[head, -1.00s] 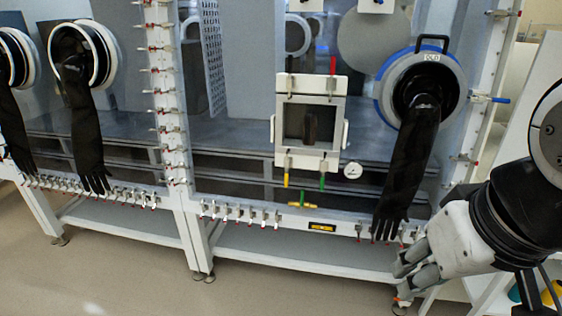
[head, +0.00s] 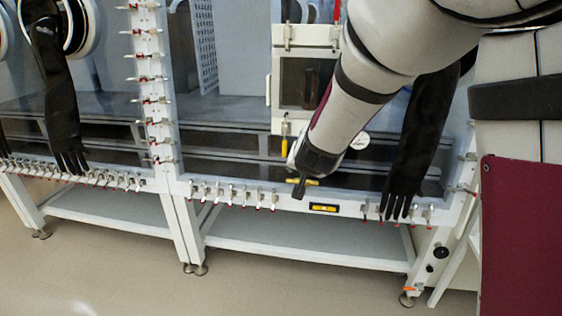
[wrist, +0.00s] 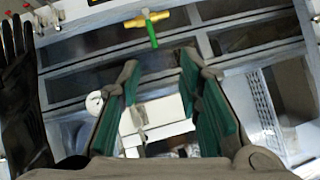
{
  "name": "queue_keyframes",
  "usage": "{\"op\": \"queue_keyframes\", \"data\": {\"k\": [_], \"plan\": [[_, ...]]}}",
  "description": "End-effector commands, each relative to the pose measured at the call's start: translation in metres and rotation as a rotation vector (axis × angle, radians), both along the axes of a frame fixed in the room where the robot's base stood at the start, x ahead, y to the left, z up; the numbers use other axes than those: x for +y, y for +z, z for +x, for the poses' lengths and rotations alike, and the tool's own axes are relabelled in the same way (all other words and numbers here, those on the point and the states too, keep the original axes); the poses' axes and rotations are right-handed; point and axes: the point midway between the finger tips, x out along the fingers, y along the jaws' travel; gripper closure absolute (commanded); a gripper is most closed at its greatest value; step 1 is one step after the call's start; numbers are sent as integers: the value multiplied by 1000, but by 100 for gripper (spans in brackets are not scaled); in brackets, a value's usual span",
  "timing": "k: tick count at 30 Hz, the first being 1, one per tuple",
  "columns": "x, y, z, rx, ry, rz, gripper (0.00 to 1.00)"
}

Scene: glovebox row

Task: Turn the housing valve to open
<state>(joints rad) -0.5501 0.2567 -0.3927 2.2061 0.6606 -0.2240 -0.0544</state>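The housing valve (wrist: 150,22) has a yellow crosswise body and a green lever. In the wrist view it is at the top centre, its lever pointing down the picture toward the gap between my fingers. In the head view only a bit of the yellow body (head: 310,182) shows beside the end of my arm; the lever is hidden there. My gripper (wrist: 160,64) is open, its two green-padded fingers spread with nothing between them. The valve lies beyond the fingertips and looks apart from them.
A white-framed hatch (head: 272,85) and a round gauge (head: 359,141) are close to my arm. A black glove (head: 412,150) hangs to the right and also shows in the wrist view (wrist: 22,100). Small clamps line the lower frame. The floor in front is clear.

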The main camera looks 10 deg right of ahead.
Motion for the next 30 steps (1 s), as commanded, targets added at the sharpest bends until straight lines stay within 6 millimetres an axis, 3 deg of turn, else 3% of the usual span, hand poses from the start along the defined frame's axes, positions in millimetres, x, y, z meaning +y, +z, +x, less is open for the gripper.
{"op": "queue_keyframes", "data": {"k": [1,3,9,12,22,30], "plan": [[1,-28,17,-25,-29,-39,68],[-1,-50,37,-76,-76,-93,68],[-6,-102,76,-248,-188,-286,68],[-4,-117,87,-343,-227,-382,68],[5,-129,94,-522,-276,-545,68],[-11,-128,120,-527,-281,-547,68]]}}
